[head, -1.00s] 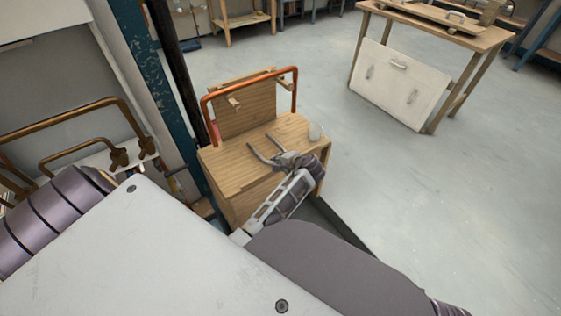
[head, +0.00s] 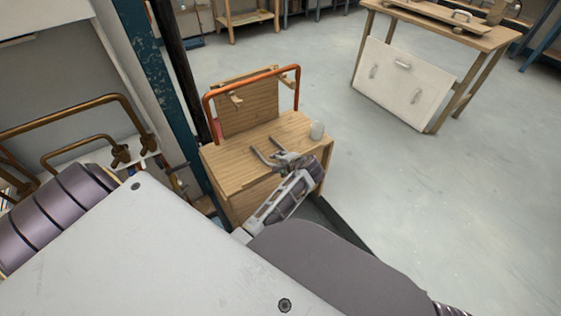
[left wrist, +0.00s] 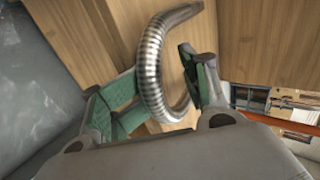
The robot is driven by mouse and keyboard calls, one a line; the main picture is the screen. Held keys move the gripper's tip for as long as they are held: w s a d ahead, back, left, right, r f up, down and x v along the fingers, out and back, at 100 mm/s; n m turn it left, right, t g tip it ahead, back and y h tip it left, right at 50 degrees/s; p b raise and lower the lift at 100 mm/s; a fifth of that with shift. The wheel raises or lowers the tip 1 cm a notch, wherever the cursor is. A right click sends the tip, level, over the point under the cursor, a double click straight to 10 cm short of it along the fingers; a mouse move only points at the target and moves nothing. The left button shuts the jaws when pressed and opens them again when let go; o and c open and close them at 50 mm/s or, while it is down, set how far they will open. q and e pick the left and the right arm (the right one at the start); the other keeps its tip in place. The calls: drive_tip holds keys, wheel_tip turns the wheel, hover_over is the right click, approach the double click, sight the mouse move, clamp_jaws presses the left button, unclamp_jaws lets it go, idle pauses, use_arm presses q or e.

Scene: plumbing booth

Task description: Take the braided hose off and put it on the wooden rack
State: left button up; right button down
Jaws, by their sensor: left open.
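The braided hose (left wrist: 150,65), a silvery ribbed tube bent in a U, lies between the green-padded fingers of my left gripper (left wrist: 155,78) in the left wrist view. The fingers stand apart, one on each side of it. Light wood is close behind it. In the head view my left gripper (head: 284,163) is over the wooden rack (head: 228,172), a box with an upright pegged board. Grey curved ends that look like the hose (head: 259,156) lie over its top. Contact between hose and wood cannot be told. My right gripper is out of view.
A blue post (head: 158,90) and brass pipes (head: 72,112) are to the left. Open floor (head: 400,180) lies to the right.

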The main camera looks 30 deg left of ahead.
use_arm(q)
drive_tip(key=shift+o, duration=0.3)
drive_tip(key=shift+w+d+r, duration=0.1)
idle(0.3)
drive_tip(key=shift+c, duration=1)
drive_tip(key=shift+w+r, duration=0.1)
drive_tip(key=shift+r, duration=0.25)
